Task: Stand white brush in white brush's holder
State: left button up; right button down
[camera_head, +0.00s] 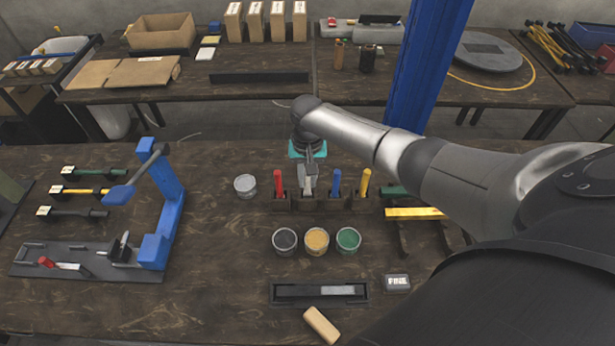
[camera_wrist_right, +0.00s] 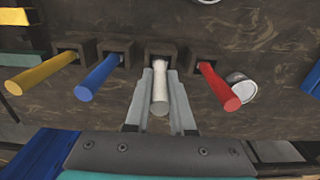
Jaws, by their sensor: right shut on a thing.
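The white brush (camera_wrist_right: 160,98) is between the fingers of my right gripper (camera_wrist_right: 160,88), which is shut on it. Its lower end goes into the mouth of a dark square holder (camera_wrist_right: 165,51); how deep it sits is hidden. In the head view my right gripper (camera_head: 308,176) is over the row of holders, between the red brush (camera_head: 279,182) and the blue brush (camera_head: 336,182). The red, blue and yellow brushes (camera_head: 364,183) each stand in a holder of their own. My left gripper is not in view.
Open cans of dark (camera_head: 285,241), yellow (camera_head: 317,241) and green paint (camera_head: 348,240) stand in front of the holders. A grey-white can (camera_head: 245,186) stands to their left. A blue press (camera_head: 165,210) stands further left. A black tray (camera_head: 320,292) lies at the front.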

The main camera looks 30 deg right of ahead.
jog(key=shift+f, duration=0.6)
jog(key=c, duration=0.7)
grip_release()
notch_tip(320, 180, up, 15)
jog(key=shift+r+p, duration=0.15)
jog(key=shift+p, duration=0.9)
